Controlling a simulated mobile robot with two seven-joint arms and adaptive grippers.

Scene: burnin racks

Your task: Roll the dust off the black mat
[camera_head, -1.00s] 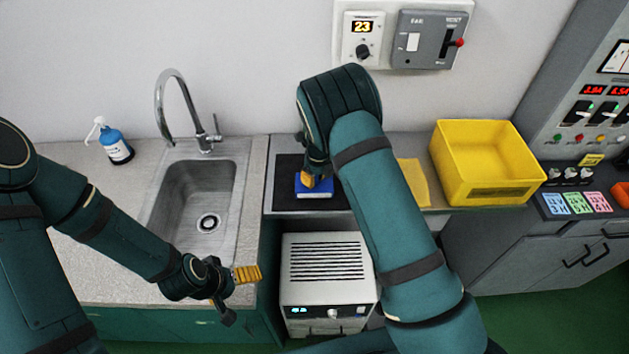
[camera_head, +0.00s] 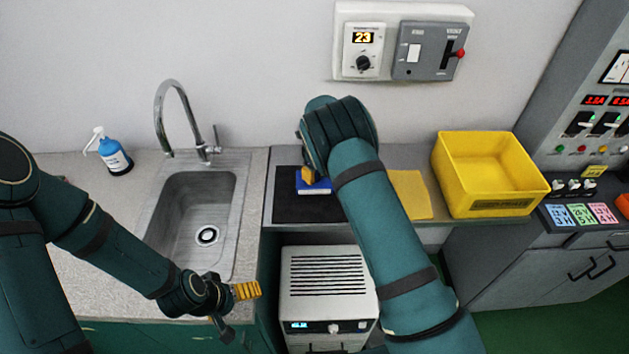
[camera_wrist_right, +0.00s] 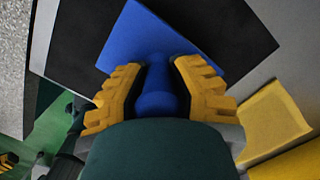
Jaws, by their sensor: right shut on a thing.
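The black mat (camera_head: 293,208) lies on the grey counter right of the sink; part of it is hidden behind my right arm. A blue tool (camera_head: 314,187) with a pale lower edge rests on or just over the mat's back half. My right gripper (camera_head: 308,178) is shut on it. In the right wrist view, its yellow ridged fingers (camera_wrist_right: 158,95) pinch the tool's blue handle (camera_wrist_right: 156,103), with a wide blue part (camera_wrist_right: 155,42) beyond, over the mat (camera_wrist_right: 80,45). My left gripper (camera_head: 236,307) is open and empty, in front of the sink. No dust can be made out.
A yellow cloth or sheet (camera_head: 411,194) lies right of the mat, beside a yellow bin (camera_head: 485,206). The sink (camera_head: 195,215) with its faucet and a blue bottle (camera_head: 115,158) are left. A white device (camera_head: 328,285) stands below the counter. A control panel is at right.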

